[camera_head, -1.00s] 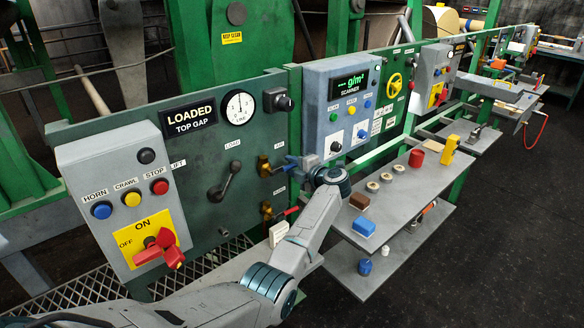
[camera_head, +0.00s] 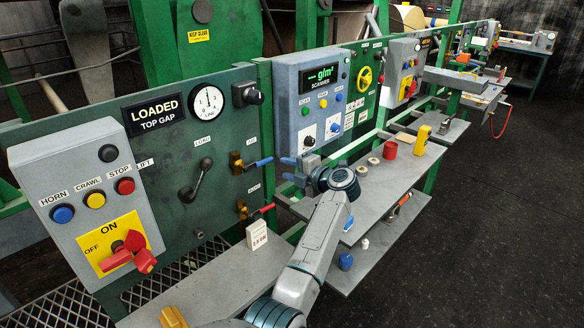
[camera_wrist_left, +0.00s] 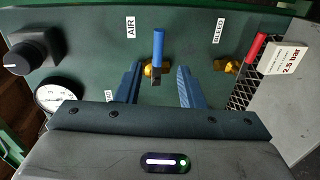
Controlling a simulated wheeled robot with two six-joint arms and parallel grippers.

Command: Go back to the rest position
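My left gripper (camera_head: 298,172) is in front of the green panel (camera_head: 205,150), to the right of the AIR valve's blue lever (camera_head: 263,163). In the left wrist view its two blue fingers (camera_wrist_left: 158,85) are apart with nothing gripped. There the blue lever (camera_wrist_left: 158,48) shows beyond the fingertips, roughly in line with the gap. The lever sits on a brass valve (camera_head: 237,163). My left arm reaches up from the bottom of the head view. My right gripper is not in view.
Below AIR is the BLEED valve with a red lever (camera_head: 263,210). A 2.5 bar card (camera_head: 257,236) stands on a grey ledge. A grey shelf (camera_head: 385,200) with a red cylinder (camera_head: 391,148) lies right of my arm. The dark floor (camera_head: 500,220) at right is clear.

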